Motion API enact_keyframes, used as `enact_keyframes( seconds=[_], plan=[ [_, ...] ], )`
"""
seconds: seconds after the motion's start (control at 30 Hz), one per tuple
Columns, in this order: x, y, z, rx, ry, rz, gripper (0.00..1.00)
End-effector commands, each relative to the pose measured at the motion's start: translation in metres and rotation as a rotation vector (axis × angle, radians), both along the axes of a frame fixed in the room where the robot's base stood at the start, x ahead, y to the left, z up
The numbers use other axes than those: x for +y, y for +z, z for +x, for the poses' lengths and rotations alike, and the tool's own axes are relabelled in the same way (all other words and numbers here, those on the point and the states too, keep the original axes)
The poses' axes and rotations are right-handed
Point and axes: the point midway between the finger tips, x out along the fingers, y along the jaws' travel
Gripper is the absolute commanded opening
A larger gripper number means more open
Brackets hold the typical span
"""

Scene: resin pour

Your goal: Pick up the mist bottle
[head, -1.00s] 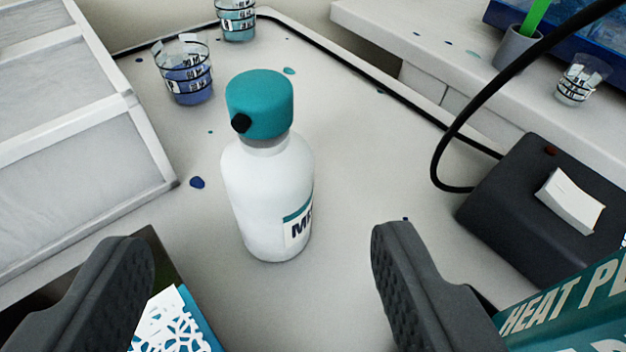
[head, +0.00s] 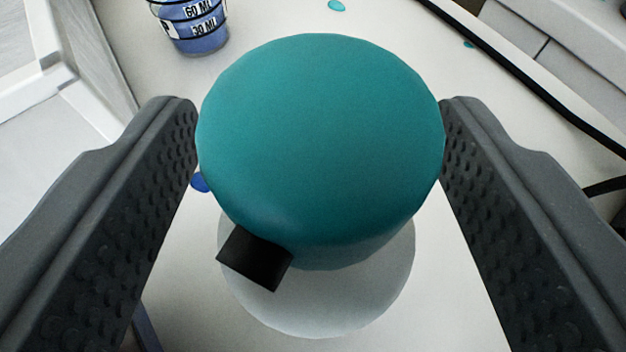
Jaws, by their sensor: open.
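The mist bottle (head: 340,310) stands upright on the white table, seen from above in the head view. Its teal cap (head: 322,135) fills the middle of the picture, with a small black nozzle (head: 255,260) pointing toward the lower left. The white body shows below the cap, and its label is hidden. My gripper (head: 320,115) is open, with one dark textured finger on each side of the cap. The fingertips are at or very near the cap's left and right edges; I cannot tell whether they touch it.
A measuring cup of blue liquid (head: 193,28) stands behind the bottle at the upper left. A white framed panel (head: 60,80) is at the far left. A black cable or edge strip (head: 540,90) runs across the upper right. Small resin drops spot the table.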

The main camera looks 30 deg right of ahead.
Motion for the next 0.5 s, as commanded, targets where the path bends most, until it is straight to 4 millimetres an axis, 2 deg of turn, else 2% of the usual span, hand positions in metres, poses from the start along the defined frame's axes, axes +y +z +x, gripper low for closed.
enact_keyframes(
  seconds=[0.13, 0.4, 0.43, 0.5],
  plan=[
    [-0.0058, -0.0062, 0.0078, 0.003, -0.001, 0.001, 0.60],
    [-0.0061, -0.0064, 0.0094, 0.003, 0.000, 0.002, 0.60],
    [-0.0061, -0.0064, 0.0094, 0.002, 0.000, 0.001, 0.55],
    [-0.0061, -0.0063, 0.0095, 0.002, 0.000, 0.001, 0.35]
  ],
)
